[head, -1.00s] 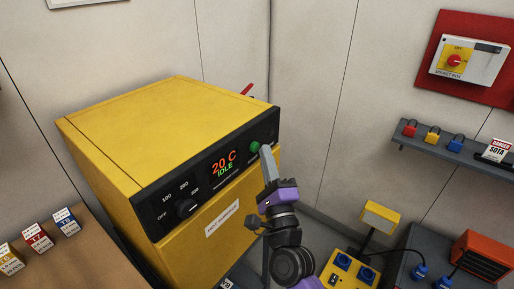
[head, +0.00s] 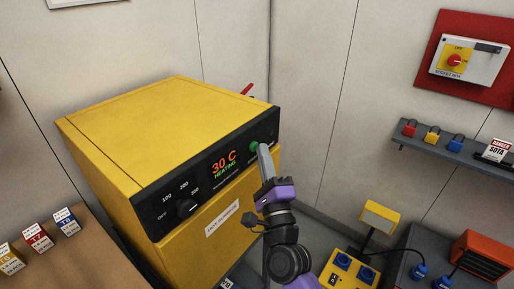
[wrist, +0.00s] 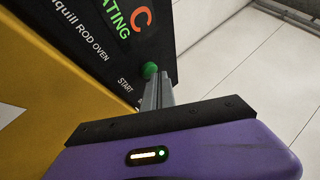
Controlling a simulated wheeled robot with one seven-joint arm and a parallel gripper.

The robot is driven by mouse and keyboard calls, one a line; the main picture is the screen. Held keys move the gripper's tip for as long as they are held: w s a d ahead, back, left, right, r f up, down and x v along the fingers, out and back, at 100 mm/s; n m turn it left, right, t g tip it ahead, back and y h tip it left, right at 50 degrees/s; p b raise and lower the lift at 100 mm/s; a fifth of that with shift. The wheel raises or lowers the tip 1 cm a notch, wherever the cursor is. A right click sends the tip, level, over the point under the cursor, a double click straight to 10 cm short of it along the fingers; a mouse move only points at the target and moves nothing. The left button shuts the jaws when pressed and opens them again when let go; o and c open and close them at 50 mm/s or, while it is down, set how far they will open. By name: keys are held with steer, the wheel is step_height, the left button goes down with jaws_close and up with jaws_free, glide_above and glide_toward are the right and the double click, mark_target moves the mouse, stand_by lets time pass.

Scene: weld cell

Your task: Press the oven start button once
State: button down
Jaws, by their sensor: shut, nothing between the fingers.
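The yellow rod oven (head: 165,120) stands left of centre with a black front panel. Its display (head: 223,167) reads "30 C" and "HEATING". The green start button (head: 254,146) is on the right part of the panel; in the wrist view the button (wrist: 150,70) sits beside the word "START". My gripper (head: 264,150) is shut and empty, its fingertips just at the lower right of the button. In the wrist view the fingertips (wrist: 158,80) are very close to the button; I cannot tell whether they touch it.
A temperature knob (head: 186,207) is on the panel's left. A bench with small labelled boxes (head: 39,237) is at the left. A yellow socket unit (head: 347,268) is below right of my arm. A shelf with padlocks (head: 432,138) and a red-backed socket box (head: 467,58) are at the right.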

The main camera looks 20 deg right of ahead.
steer(key=shift+w+a, duration=0.1)
stand_by(0.5)
steer(key=shift+s+d, duration=0.6)
steer(key=shift+s, duration=0.2)
steer(key=shift+s+d+b, duration=0.55)
steer(key=shift+s+d, duration=0.2)
steer(key=shift+s, duration=0.3)
steer(key=shift+s+d+b, duration=0.5)
steer(key=shift+s+d, duration=0.2)
steer(key=shift+s, duration=0.3)
